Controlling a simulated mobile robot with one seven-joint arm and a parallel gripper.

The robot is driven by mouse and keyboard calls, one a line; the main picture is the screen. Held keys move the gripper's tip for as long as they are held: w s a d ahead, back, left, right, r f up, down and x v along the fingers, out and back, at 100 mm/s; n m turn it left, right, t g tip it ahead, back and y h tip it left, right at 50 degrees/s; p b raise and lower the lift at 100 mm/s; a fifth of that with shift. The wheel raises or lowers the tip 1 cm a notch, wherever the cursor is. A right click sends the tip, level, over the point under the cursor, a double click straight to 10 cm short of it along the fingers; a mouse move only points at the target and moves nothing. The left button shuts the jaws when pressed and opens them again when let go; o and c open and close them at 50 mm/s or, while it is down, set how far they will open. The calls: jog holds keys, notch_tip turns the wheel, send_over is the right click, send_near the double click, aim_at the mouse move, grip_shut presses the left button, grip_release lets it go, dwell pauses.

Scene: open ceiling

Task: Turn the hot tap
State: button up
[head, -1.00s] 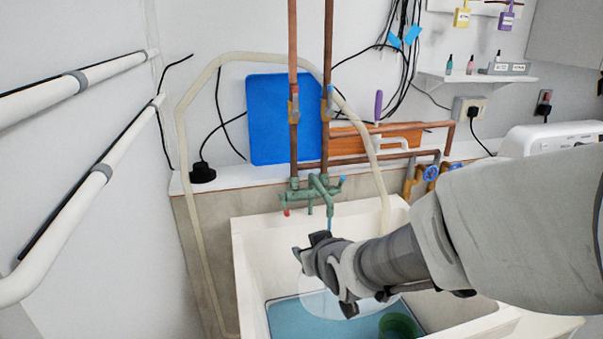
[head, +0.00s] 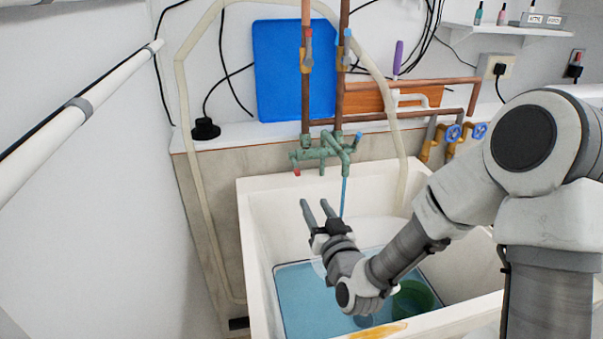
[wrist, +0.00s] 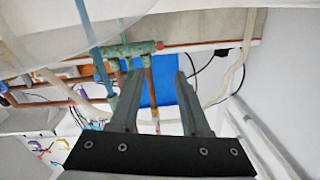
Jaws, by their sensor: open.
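The hot tap is the red-tipped handle (head: 296,172) at the left end of the green tap body (head: 318,153), above the white sink's back edge. The blue-tipped handle (head: 359,137) is at the right end. A thin blue stream (head: 344,195) falls from the spout. My gripper (head: 314,203) is open and empty over the sink, its two fingers pointing up towards the tap, below the red handle and apart from it. In the wrist view, which appears upside down, the red tip (wrist: 159,46) shows beyond the open fingertips (wrist: 157,78), roughly between them.
The white sink (head: 250,230) holds bluish water and a green container (head: 412,298). A pale hose (head: 186,110) arches around the tap. Copper pipes (head: 341,90) rise behind it, before a blue board (head: 280,70). Open space lies between gripper and tap.

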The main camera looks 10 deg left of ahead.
aim_at(298, 173)
jog(key=x, duration=1.5)
jog(key=shift+w+a, duration=0.15)
grip_shut()
dwell(0.9)
